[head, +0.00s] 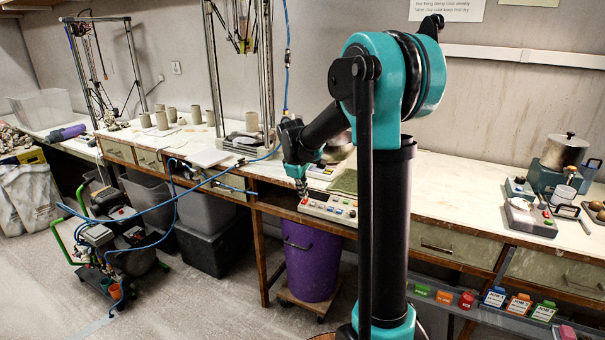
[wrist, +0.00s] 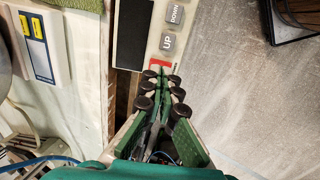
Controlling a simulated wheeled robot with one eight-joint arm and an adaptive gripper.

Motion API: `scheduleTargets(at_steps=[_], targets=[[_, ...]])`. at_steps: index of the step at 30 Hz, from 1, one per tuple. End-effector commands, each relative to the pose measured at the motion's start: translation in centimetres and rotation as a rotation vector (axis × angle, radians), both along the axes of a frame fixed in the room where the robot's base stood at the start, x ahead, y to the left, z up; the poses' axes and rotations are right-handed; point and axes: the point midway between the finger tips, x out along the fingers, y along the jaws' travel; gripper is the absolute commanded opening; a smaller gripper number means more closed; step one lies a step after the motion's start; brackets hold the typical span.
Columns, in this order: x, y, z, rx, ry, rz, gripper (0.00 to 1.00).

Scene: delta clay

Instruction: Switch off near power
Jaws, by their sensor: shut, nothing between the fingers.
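A pale control panel (head: 328,208) lies along the front edge of the bench, with coloured buttons on it. In the wrist view the panel (wrist: 152,48) shows a black display, grey UP (wrist: 167,43) and DOWN (wrist: 174,14) keys, and a red switch (wrist: 160,64) at its near end. My gripper (wrist: 160,76) is shut and empty, its green fingers pointing at the red switch. The fingertips overlap the switch's lower part and hide some of it; I cannot tell whether they touch it. In the head view my gripper (head: 303,193) is at the panel's left end.
A white box with yellow labels (wrist: 37,42) sits on the bench left of the panel. A purple bin (head: 311,262) stands below the bench edge. A blue hose (head: 215,178) runs across to the left. Bare floor (wrist: 240,110) lies right of the panel in the wrist view.

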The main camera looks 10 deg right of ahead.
Motion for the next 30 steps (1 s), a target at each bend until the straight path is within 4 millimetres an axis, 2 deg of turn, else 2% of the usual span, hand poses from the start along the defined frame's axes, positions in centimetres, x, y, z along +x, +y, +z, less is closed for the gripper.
scheduleTargets(at_steps=[6,12,19,22,25,29,30], targets=[[0.0,0.5,5.0,-0.003,-0.008,0.001,0.0],[-0.5,0.9,8.9,-0.004,-0.008,0.001,0.0],[-0.9,1.2,11.5,-0.004,-0.008,0.001,0.0],[-1.4,1.0,11.5,0.003,-0.012,-0.015,0.0],[-3.4,0.1,10.0,0.035,-0.029,-0.077,0.0],[-8.6,-1.7,5.8,0.119,-0.07,-0.24,0.0],[-10.6,-2.3,4.2,0.15,-0.086,-0.304,0.0]])
